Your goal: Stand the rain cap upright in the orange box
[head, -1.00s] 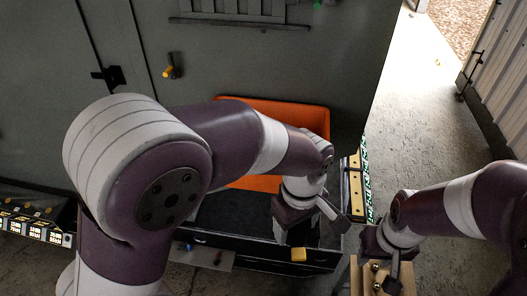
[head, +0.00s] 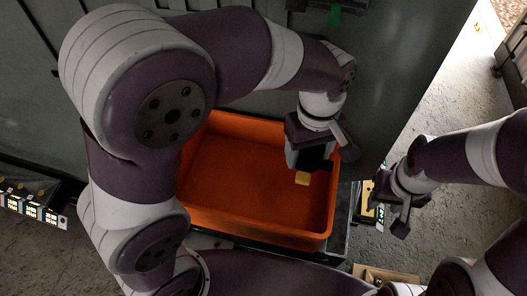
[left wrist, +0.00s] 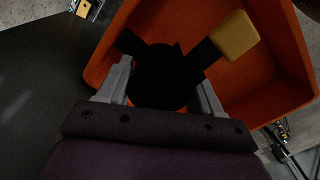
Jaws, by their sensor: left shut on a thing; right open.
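The orange box (head: 262,236) stands open in the middle of the head view, its inner floor bare on the left. My left gripper (head: 312,150) is over the box's right part, shut on the rain cap (head: 318,163). The cap looks black with a yellow block at one end. In the left wrist view the cap (left wrist: 160,85) sits between the gripper's two fingers, with box walls (left wrist: 275,85) around it. Its darkness hides its outline, and I cannot tell whether it touches the box. My right gripper (head: 394,205) is open and empty, right of the box.
A grey cabinet panel (head: 395,75) rises behind the box. A wooden block (head: 385,274) shows at the bottom, below my right gripper. A strip with small lit panels (head: 32,207) lies at the far left. Concrete floor (head: 450,105) is open at the right.

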